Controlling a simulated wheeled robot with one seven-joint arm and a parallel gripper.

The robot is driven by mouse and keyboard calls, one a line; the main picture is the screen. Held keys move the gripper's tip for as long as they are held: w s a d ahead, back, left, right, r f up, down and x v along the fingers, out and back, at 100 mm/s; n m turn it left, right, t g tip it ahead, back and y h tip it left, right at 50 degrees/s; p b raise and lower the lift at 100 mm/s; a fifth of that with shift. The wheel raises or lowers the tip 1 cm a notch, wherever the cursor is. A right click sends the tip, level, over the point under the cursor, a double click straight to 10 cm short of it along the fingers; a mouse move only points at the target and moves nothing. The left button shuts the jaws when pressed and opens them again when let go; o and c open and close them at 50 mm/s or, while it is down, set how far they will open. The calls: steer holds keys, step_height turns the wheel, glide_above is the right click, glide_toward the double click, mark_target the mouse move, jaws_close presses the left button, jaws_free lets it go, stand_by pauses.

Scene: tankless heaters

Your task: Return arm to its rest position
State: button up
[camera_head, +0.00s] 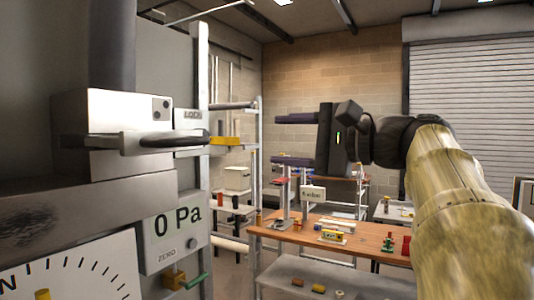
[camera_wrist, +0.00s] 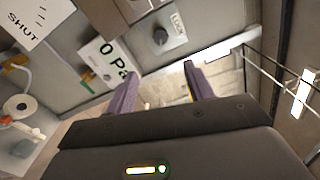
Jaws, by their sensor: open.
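My gripper (camera_head: 276,139) is in mid-air right of the heater panel in the head view, its two purple fingers spread apart and pointing left. Nothing is between the fingers. The wrist view shows the same open fingers (camera_wrist: 160,72), with the panel beyond them. My arm extends from the lower right and is raised above the workbench level. The grey heater cabinet (camera_head: 75,215) fills the left side, with a dark lever handle (camera_head: 150,141) on a pale block. The gripper is apart from the handle.
A "0 Pa" display (camera_head: 178,222) and a dial (camera_head: 75,272) are on the panel. A wooden workbench (camera_head: 360,238) with small parts stands behind, below my gripper. Metal shelving (camera_head: 258,150) is at the back left. A roller shutter (camera_head: 475,85) closes the right.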

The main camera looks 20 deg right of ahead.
steer(key=shift+w, duration=0.1)
steer(key=w+a+f+g+h, duration=0.2)
steer(key=w+f+g+h, duration=0.15)
steer(key=f, duration=1.25)
steer(key=w+a+f+g+h, duration=0.2)
steer(key=w+f+g, duration=0.15)
steer(key=f, duration=1.15)
steer(key=s+a+f+n+g+h, duration=0.1)
steer(key=s+f+n, duration=0.3)
steer(key=f, duration=0.4)
steer(key=s+a+f+n+g+h, duration=0.2)
steer(key=s+a+f+n, duration=0.1)
steer(key=f, duration=0.5)
steer(key=s+a+f+n+g+h+p, duration=0.1)
steer(key=s+a+f+n+g+h, duration=0.1)
steer(key=s+f+n, duration=0.4)
step_height(320, 180, down, 3)
steer(key=shift+a+r+n, duration=0.1)
steer(key=shift+a+n, duration=0.2)
steer(key=shift+s, duration=0.1)
